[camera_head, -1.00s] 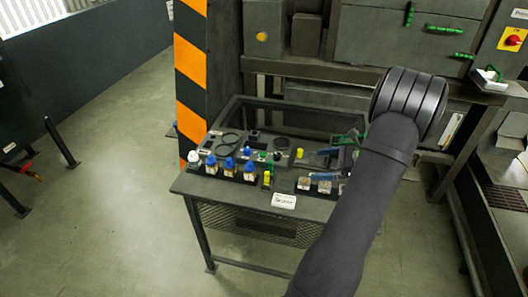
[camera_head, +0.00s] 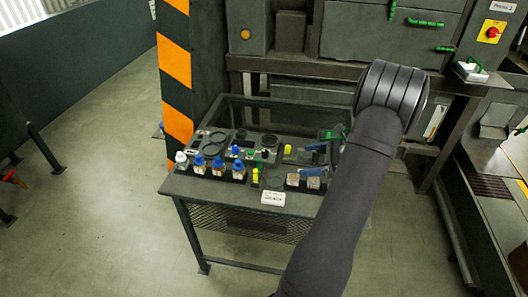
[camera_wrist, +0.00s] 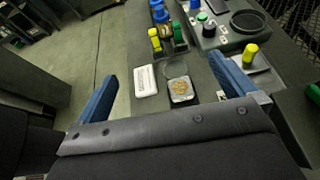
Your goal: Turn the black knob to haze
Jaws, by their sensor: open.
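A small black knob (camera_head: 258,155) sits on the grey device (camera_head: 225,143) on the table. In the wrist view the black knob (camera_wrist: 210,29) is at the upper right, beside a green knob (camera_wrist: 202,17) on the same device. I cannot read any haze marking. My gripper (camera_head: 308,160) is over the right part of the table, right of the knob. In the wrist view my gripper (camera_wrist: 163,69) shows two blue fingers wide apart with nothing held.
Yellow-topped items (camera_head: 255,175) stand near the front middle, and another yellow cap (camera_wrist: 250,52) is near the right finger. Machinery (camera_head: 390,38) stands behind the table (camera_head: 180,187).

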